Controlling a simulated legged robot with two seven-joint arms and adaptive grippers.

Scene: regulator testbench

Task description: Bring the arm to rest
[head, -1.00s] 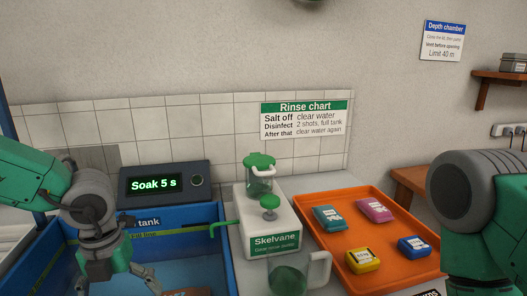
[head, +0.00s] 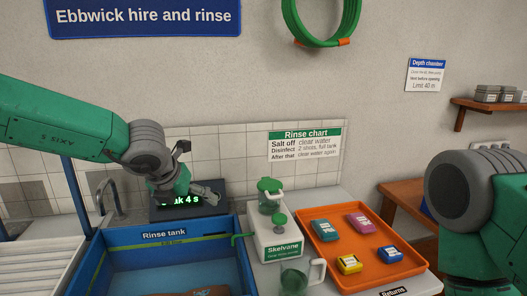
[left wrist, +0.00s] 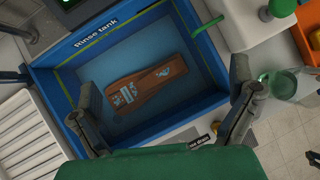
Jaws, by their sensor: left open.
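My left arm (head: 60,118) comes in from the left in the head view. Its gripper (head: 201,173) is raised above the back edge of the rinse tank, in front of the display. In the left wrist view the two fingers of the gripper (left wrist: 165,85) are spread wide with nothing between them. Below them a brown item with pale labels (left wrist: 138,85) lies in the blue rinse tank (left wrist: 50,100), apart from the fingers. My right arm (head: 460,200) shows at the right edge of the head view; its gripper is out of frame.
The display (head: 160,213), partly hidden by my gripper, ends in "4 s". A white Skelvane dispenser (head: 277,243) and a clear jug (head: 296,277) stand right of the tank. An orange tray (head: 345,278) holds several coloured blocks. A tap (head: 112,190) stands behind the tank.

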